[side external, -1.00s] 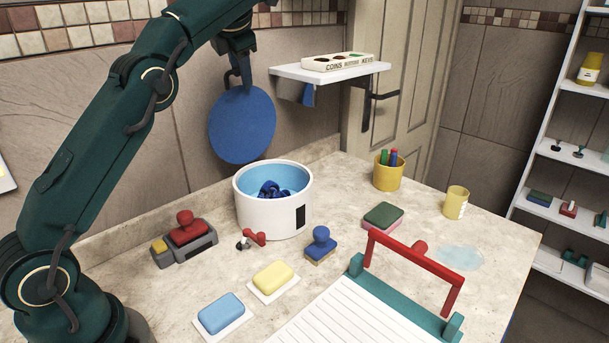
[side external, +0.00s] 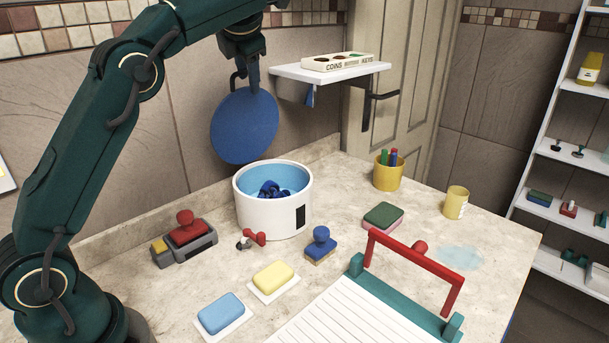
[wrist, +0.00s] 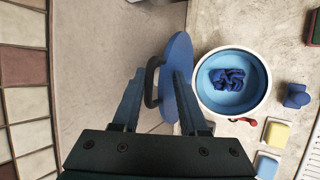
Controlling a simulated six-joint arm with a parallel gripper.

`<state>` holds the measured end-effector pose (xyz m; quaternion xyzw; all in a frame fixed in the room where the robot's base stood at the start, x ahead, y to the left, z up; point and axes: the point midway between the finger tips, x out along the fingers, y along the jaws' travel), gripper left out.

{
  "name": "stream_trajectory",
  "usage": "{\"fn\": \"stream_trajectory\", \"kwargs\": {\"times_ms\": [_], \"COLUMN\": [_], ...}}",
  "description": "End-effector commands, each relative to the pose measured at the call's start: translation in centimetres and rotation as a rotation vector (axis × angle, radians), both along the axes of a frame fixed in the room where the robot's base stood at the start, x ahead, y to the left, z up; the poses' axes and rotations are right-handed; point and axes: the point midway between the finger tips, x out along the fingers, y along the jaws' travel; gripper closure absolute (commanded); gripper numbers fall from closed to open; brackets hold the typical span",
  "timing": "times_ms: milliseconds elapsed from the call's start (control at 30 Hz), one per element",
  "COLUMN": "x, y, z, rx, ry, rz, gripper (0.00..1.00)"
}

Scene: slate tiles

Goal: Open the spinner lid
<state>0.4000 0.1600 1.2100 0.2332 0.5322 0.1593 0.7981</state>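The spinner (side external: 273,218) is a white round tub with a light blue inside and a dark panel on its front. Its top is uncovered, and dark blue contents (wrist: 228,80) show inside. The blue round lid (side external: 244,128) stands steeply tilted, nearly upright, behind and above the tub. Its dark loop handle (wrist: 152,82) shows on the side away from the tub. My gripper (side external: 254,86) is at the lid's upper edge. In the wrist view my gripper (wrist: 159,74) has its fingers wide apart, with the handle between them and a gap on each side. The lid's hinge is hidden.
A wall shelf (side external: 330,73) with a coin and key box is close right of my gripper. A red-and-grey stamp set (side external: 186,235), blue stamp (side external: 321,244), yellow block (side external: 273,276), blue block (side external: 221,313) and red-handled press (side external: 415,268) are on the counter.

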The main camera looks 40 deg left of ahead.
Motion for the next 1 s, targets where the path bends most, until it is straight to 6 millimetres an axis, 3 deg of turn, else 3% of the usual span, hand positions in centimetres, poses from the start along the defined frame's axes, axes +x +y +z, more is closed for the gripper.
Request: {"fn": "stream_trajectory", "kwargs": {"times_ms": [567, 1000], "x": [0.0, 0.0], "y": [-4.3, -11.0], "z": [-1.1, -5.1], "rx": [0.202, 0.258], "ry": [0.004, 0.003], "rz": [-0.009, -0.007], "gripper": [0.58, 0.58]}}
